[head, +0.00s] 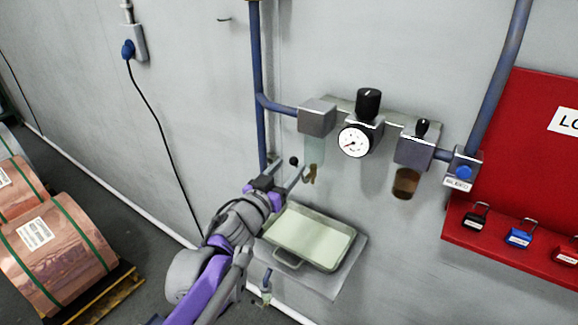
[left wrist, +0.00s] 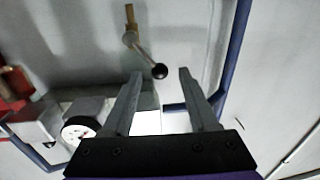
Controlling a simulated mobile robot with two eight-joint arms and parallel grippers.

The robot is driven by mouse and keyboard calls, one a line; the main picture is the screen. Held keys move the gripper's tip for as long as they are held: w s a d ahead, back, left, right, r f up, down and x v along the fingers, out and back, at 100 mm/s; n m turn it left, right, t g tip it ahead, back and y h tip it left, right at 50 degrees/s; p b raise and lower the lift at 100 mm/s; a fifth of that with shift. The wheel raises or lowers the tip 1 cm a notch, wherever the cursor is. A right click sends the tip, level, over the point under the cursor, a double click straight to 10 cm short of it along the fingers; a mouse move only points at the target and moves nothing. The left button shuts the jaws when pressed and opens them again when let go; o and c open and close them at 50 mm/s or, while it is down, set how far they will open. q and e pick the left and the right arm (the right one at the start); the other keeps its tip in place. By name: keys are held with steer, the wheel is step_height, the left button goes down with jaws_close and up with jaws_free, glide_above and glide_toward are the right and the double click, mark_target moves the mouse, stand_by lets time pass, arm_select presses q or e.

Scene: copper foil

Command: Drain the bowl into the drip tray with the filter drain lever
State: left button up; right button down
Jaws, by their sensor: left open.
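The clear filter bowl (head: 315,149) hangs under the left grey block on the wall. Below it is a brass drain fitting (head: 312,174), and the drain lever ends in a black ball knob (head: 294,160). In the left wrist view the lever (left wrist: 146,54) runs from the brass fitting (left wrist: 130,28) to the knob (left wrist: 160,71). My left gripper (head: 289,167) is open, and its fingertips (left wrist: 161,74) lie on either side of the knob in that view; contact cannot be told. The drip tray (head: 322,268) sits on a wall shelf below. My right gripper is not in view.
A pressure gauge (head: 355,142) and a brown-filled bowl (head: 405,184) are to the right on the same pipe line. A blue vertical pipe (head: 258,90) runs left of the filter. A red lockout board (head: 530,150) hangs at the right. Copper coils (head: 60,255) stand at lower left.

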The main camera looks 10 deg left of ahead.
arm_select(q)
steer(key=shift+w+d, duration=0.2)
steer(key=shift+w, duration=0.45)
jaws_close()
